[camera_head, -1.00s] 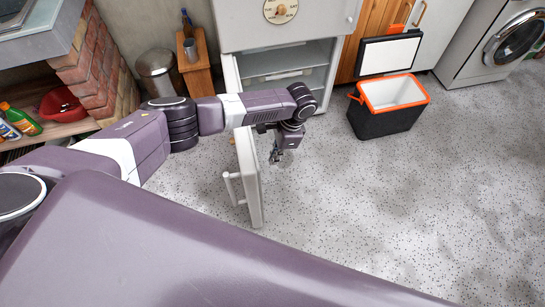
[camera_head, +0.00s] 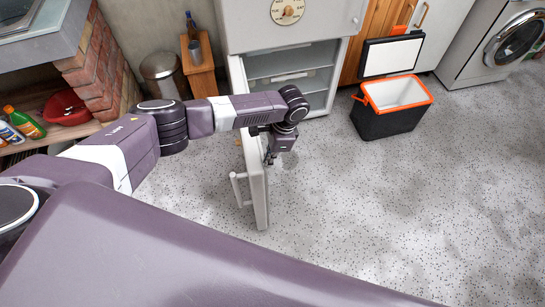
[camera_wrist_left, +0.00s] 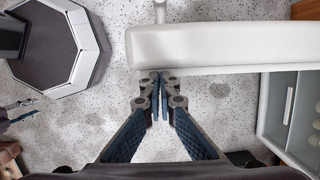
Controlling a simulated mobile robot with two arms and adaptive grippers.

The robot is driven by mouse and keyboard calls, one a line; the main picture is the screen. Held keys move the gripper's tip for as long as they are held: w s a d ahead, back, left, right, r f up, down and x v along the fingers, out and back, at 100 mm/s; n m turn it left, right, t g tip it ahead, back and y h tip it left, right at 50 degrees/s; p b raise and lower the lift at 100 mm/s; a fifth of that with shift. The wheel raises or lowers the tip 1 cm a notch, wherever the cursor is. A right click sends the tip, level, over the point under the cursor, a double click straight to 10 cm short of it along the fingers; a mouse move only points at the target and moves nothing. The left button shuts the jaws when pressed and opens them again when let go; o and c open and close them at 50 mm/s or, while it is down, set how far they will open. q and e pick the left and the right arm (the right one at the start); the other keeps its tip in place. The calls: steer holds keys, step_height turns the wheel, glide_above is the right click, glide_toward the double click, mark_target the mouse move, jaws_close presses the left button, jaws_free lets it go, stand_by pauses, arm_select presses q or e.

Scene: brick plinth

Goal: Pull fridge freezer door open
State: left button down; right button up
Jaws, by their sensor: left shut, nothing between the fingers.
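The fridge freezer (camera_head: 290,28) is white. Its lower door (camera_head: 259,195) stands swung wide open toward me, with its bar handle (camera_head: 238,190) on the outer, left side. The lower compartment (camera_head: 290,68) shows shelves inside. My left gripper (camera_head: 269,158) is on the inner side of this door, close to its free part. In the left wrist view the shut fingers (camera_wrist_left: 160,82) are empty, with tips right at the door's edge (camera_wrist_left: 220,45); whether they touch it I cannot tell. The upper door is closed.
A black and orange cool box (camera_head: 388,122) with its lid up stands right of the fridge. A washing machine (camera_head: 495,45) is at the far right. Floor right of the door is clear.

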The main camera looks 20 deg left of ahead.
mark_target(249, 165)
arm_select(q)
steer(key=shift+m, duration=0.5)
steer(key=s+a+p, duration=0.2)
steer(key=a, duration=0.1)
steer(key=s+a+p, duration=0.1)
steer(key=a+p, duration=0.1)
steer(key=shift+s+a+r, duration=0.1)
steer(key=shift+s+r, duration=0.1)
steer(key=shift+r, duration=0.15)
steer(key=shift+m+t, duration=0.3)
steer(key=shift+m, duration=0.4)
steer(key=s+a+p, duration=0.1)
steer(key=a, duration=0.1)
steer(key=s+a, duration=0.1)
steer(key=a, duration=0.1)
steer(key=s+a+p, duration=0.1)
steer(key=a, duration=0.1)
steer(key=shift+f+p, duration=0.2)
steer(key=shift+p, duration=0.1)
steer(key=shift+s+a+f, duration=0.1)
steer(key=shift+a, duration=0.05)
